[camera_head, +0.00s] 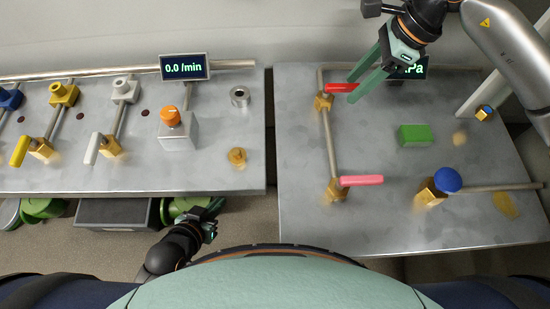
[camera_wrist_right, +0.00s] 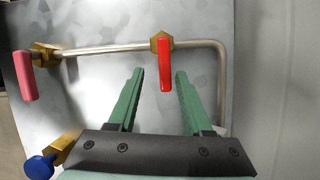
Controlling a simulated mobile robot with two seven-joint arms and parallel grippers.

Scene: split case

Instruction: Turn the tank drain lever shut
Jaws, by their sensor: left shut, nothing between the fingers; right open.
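A red lever (camera_head: 341,87) sits on a brass valve (camera_head: 323,101) at the top of a bent pipe on the right table. A pink lever (camera_head: 361,181) sits on a brass valve lower on that pipe. No label that I can read tells which is the tank drain lever. My right gripper (camera_head: 355,90) is open at the red lever. In the right wrist view, the red lever (camera_wrist_right: 166,66) appears between the fingertips (camera_wrist_right: 160,74), nearer the right one; contact is not visible. My left gripper (camera_head: 209,228) is shut and empty, low beside the left table.
A blue knob (camera_head: 447,180), a green block (camera_head: 414,135) and a partly hidden display (camera_head: 416,68) are on the right table (camera_head: 290,215). The left table holds a yellow lever (camera_head: 20,151), a white lever (camera_head: 92,149) and an orange knob (camera_head: 170,116). A gap separates the tables.

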